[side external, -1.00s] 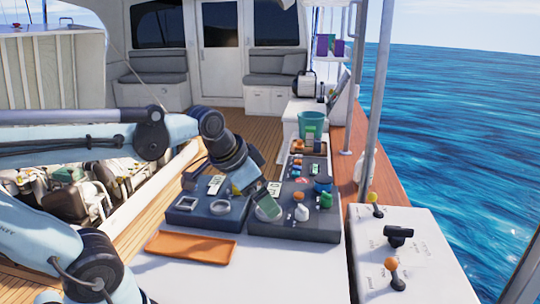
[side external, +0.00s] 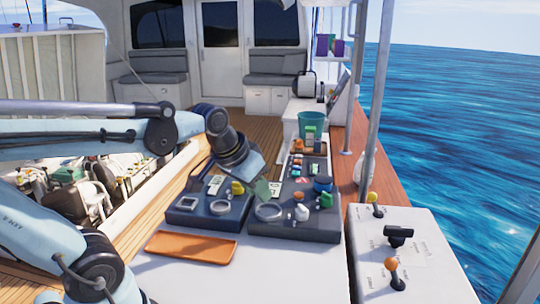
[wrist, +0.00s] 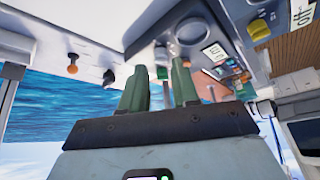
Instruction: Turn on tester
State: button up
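Two dark panels with knobs and dials sit on the white bench. The right panel (side external: 322,234) has a round ring (side external: 268,211), a white knob (side external: 301,213), a green knob (side external: 326,200) and a blue knob (side external: 322,184). I cannot tell which item is the tester. My gripper (side external: 262,188) is above the gap between the panels. In the wrist view, its green fingers (wrist: 160,72) are apart with nothing between them.
An orange tray (side external: 190,247) lies in front of the left panel. A white box (side external: 430,275) with yellow, black and orange-topped levers stands at right. A teal bucket (side external: 311,122) is behind the panels.

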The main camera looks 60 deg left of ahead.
jog(key=w+a+r+n+g, duration=0.1)
jog(key=a, duration=0.3)
jog(key=w+a+r+n, duration=0.1)
jog(key=a, duration=0.3)
jog(key=w+a+r+n+g, duration=0.1)
jog(key=a, duration=0.4)
jog(key=shift+n+g+y, duration=0.3)
jog(key=shift+y, duration=0.1)
grip_shut()
jog(key=s+a+n+g, duration=0.2)
jog(key=a+n, duration=0.1)
jog(key=a, duration=1)
jog(key=shift+s+a+f+h, duration=0.15)
jog(key=shift+a+h, duration=0.1)
jog(key=shift+h, duration=0.05)
